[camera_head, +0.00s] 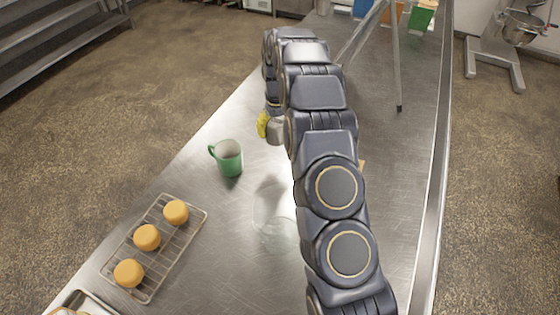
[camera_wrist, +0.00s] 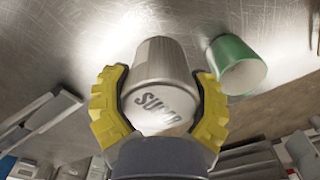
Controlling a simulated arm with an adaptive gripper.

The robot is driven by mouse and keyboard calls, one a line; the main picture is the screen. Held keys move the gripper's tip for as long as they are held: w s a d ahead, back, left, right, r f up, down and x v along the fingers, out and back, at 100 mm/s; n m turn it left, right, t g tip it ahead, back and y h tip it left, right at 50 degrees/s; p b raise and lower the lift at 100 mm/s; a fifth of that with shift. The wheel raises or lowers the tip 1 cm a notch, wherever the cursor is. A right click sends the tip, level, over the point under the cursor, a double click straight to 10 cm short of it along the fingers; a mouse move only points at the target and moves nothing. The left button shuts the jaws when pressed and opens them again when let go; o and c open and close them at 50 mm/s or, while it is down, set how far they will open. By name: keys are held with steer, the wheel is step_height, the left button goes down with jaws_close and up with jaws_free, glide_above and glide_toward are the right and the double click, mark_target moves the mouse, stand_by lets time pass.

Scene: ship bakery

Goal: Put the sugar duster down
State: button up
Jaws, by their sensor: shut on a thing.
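The sugar duster (camera_wrist: 158,80) is a silvery metal can lettered "SUGAR" in the wrist view, with the lettering partly cut off. My gripper (camera_wrist: 160,95) has its yellow-padded fingers shut on it, one on each side. In the head view the duster (camera_head: 277,129) shows only in part beside a yellow finger of my gripper (camera_head: 264,124), at the left edge of my arm. My arm hides the rest. I cannot tell whether the duster touches the metal table (camera_head: 225,265).
A green mug (camera_head: 229,160) stands on the table close to the duster; it also shows in the wrist view (camera_wrist: 232,62). A wire rack (camera_head: 190,239) with three round buns lies nearer. A tray (camera_head: 84,303) sits at the lower left. Bare table lies between mug and arm.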

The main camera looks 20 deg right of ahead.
steer(key=shift+w+d, duration=0.1)
steer(key=shift+d, duration=0.4)
steer(key=shift+d+f, duration=0.15)
steer(key=shift+f, duration=0.2)
step_height(320, 180, down, 9)
steer(key=shift+f, duration=0.1)
steer(key=shift+f, duration=0.15)
steer(key=o, duration=1.2)
